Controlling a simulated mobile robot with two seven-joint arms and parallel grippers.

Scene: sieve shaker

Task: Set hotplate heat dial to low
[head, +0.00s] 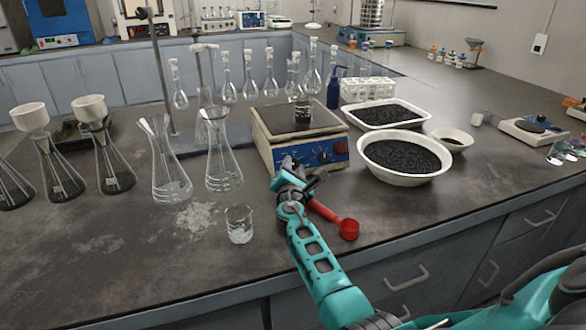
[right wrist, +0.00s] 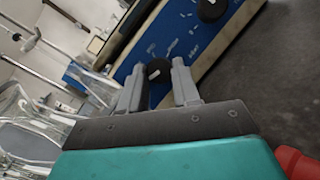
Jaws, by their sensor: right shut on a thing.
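The hotplate (head: 300,118) is a cream box with a dark top and a blue front panel, standing mid-bench. Black dials show on its panel; one dial (head: 322,156) is just right of my gripper. My right gripper (head: 288,168) is at the panel's left part. In the right wrist view, its grey fingers (right wrist: 158,88) are shut on a black dial (right wrist: 157,70), one on each side. A second black dial (right wrist: 212,10) is farther along the panel, clear of the fingers. The panel markings are too small to read. My left gripper is not in view.
A red scoop (head: 348,229) lies beside my right arm. A small beaker (head: 239,232) and conical flasks (head: 222,165) stand left of the hotplate. A white bowl (head: 385,178) of dark grains is to its right. The front right bench is clear.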

